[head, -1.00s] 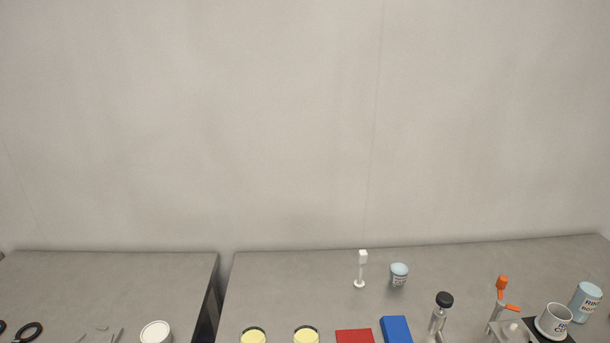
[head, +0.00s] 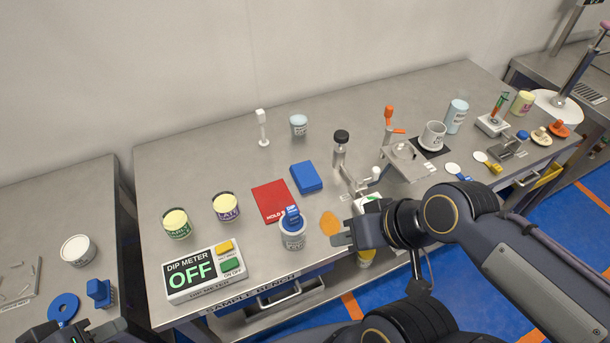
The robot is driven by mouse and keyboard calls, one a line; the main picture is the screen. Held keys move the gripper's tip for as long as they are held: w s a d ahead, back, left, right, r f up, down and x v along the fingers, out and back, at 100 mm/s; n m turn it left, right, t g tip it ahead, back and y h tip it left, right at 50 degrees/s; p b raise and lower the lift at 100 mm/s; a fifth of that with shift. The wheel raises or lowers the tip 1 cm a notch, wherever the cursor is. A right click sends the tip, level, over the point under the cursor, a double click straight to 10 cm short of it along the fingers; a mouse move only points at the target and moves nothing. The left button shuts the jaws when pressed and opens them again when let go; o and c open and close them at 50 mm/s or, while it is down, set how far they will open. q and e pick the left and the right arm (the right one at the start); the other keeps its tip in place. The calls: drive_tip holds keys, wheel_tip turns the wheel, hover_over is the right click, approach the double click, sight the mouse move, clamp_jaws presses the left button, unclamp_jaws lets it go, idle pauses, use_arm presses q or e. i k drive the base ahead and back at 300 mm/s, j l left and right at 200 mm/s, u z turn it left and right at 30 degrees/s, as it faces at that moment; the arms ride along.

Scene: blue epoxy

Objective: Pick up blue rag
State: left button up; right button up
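A flat blue rectangle, which looks like the folded blue rag (head: 306,177), lies on the grey bench right of a red mat (head: 273,201). Nothing touches it. My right gripper (head: 338,238) is low over the bench's front part, nearer me than the rag and a little to its right. It is beside an orange oval piece (head: 329,223), and I cannot see a gap between its fingers. Dark parts of my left gripper (head: 78,333) show at the bottom left edge, mostly cut off, far from the rag.
A cup with a blue top (head: 293,236) stands in front of the rag. A metal stand with a black cap (head: 340,150) is to its right. A dip meter (head: 205,270) and two yellow-topped jars stand left. The bench behind the rag is mostly clear.

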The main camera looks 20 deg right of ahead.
sight(306, 178)
drive_tip(key=l+u, duration=0.35)
drive_tip(key=k+l+u, duration=0.1)
drive_tip(key=l+u, duration=0.25)
drive_tip(key=l, duration=0.15)
drive_tip(key=k+l+u, duration=0.1)
drive_tip(key=l+u, duration=0.25)
